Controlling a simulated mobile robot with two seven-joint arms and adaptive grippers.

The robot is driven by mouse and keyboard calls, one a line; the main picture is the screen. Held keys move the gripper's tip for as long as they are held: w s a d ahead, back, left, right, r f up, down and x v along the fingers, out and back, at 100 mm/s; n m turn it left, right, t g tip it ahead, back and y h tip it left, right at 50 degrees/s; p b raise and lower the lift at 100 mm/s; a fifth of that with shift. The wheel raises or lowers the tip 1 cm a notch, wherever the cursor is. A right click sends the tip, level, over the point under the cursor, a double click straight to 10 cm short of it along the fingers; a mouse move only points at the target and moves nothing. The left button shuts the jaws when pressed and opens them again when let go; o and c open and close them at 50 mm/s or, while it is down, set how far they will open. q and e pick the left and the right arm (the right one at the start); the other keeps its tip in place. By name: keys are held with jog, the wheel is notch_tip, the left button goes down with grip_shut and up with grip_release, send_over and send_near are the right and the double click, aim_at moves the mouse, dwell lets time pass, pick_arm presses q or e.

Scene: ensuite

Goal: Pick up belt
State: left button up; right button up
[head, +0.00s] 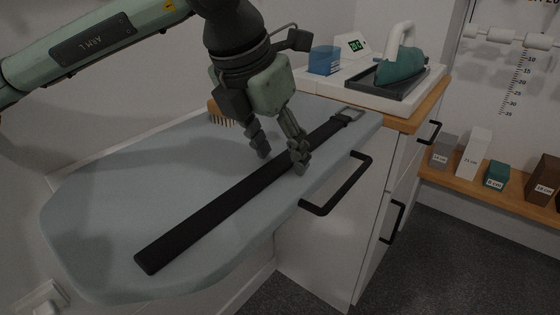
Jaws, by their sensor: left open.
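A black belt (212,215) lies flat and straight across the grey-blue ironing board (95,212). It runs from the front left up to a metal buckle (350,115) at the back right. My left gripper (281,160) is open and points down over the belt's middle, with one fingertip on each side of the strap. The right fingertip covers a small part of the belt. I cannot tell whether the fingertips touch the board. My right gripper is not in view.
A brush (222,115) lies at the board's back edge. A teal iron (401,66) and a blue box (324,60) stand on the cabinet top behind. A black handle (340,188) juts out by the board's right edge. Several sized blocks stand on a wooden shelf (455,184) at right.

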pick_arm(q)
grip_shut()
dwell(0.3)
